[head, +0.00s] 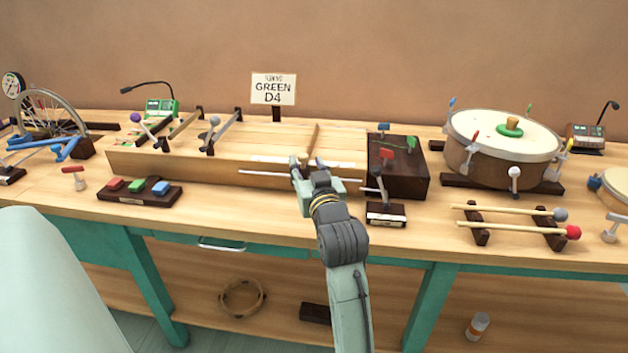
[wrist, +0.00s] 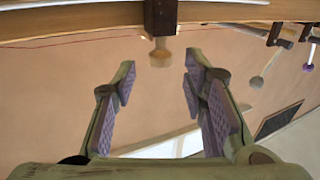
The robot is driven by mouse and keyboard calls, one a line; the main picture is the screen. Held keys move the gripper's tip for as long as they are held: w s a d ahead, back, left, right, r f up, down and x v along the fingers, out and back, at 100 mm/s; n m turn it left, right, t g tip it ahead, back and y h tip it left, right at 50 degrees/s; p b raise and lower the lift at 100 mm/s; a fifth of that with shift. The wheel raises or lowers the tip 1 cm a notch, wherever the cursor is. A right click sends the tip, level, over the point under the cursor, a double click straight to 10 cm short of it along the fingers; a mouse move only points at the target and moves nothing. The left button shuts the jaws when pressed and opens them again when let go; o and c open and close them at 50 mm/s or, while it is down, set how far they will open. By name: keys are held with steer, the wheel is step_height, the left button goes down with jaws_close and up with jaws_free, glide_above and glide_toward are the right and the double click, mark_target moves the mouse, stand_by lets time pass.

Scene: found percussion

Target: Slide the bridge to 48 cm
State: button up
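The long wooden string box (head: 180,164) stands on the bench in the head view. Its bridge (head: 313,134) is a thin brown bar across the top, right of the middle. In the wrist view the bridge shows as a dark block (wrist: 161,16) with a pale round wooden knob (wrist: 160,56) sticking out. My gripper (head: 304,164) is at the box's front edge, close to the bridge's near end. In the wrist view my gripper (wrist: 161,74) is open and empty, the knob just beyond and between its fingertips. I cannot read any scale figures.
A dark box (head: 408,175) with coloured levers stands right of the string box. A small dark stand (head: 386,216) is right of my gripper. Mallets on a rack (head: 515,221) and a drum (head: 500,150) are farther right. A coloured button block (head: 139,192) is front left.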

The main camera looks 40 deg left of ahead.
steer(key=v, duration=0.7)
steer(key=shift+d, duration=0.2)
steer(key=shift+s, duration=0.15)
